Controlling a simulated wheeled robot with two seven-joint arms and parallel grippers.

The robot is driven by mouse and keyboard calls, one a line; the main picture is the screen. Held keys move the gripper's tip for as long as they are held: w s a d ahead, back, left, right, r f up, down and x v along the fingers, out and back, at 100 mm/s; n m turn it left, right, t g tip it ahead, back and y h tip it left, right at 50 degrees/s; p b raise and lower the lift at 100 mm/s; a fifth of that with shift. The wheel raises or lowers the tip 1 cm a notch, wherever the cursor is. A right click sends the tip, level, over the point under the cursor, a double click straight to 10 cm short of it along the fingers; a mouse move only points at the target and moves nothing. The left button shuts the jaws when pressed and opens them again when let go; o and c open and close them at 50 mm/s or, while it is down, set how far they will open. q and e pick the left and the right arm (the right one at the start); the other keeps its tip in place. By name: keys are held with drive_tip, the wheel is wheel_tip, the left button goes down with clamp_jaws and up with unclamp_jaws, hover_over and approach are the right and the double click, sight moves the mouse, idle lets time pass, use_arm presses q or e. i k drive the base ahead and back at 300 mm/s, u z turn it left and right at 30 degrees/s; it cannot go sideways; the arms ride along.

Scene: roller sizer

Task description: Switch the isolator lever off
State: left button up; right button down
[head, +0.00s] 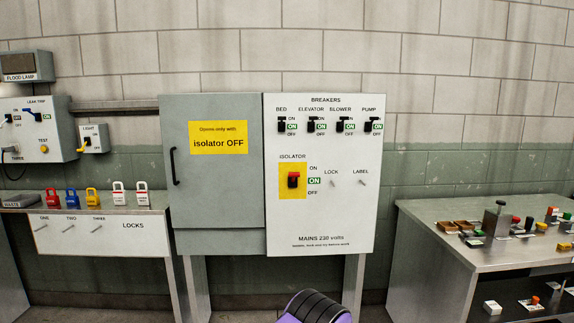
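The isolator lever (293,181) is a red handle with a black part on a yellow plate (285,192). It sits on the white front of the mains panel (320,222). The green ON label (314,181) is lit beside it, between the printed words ON and OFF. Neither gripper is in view, and nothing touches the lever.
A grey cabinet door (215,185) left of the panel is shut. Several breakers (312,126) above all show green ON. A shelf of locks (95,200) stands left. A bench (480,245) with small parts stands right. A purple and black part of mine shows at bottom centre.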

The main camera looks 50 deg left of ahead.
sight(293, 175)
drive_tip(key=u, duration=0.6)
drive_tip(key=i, duration=1.2)
drive_tip(key=u, duration=1.2)
drive_tip(key=i, duration=0.75)
drive_tip(key=u, duration=0.35)
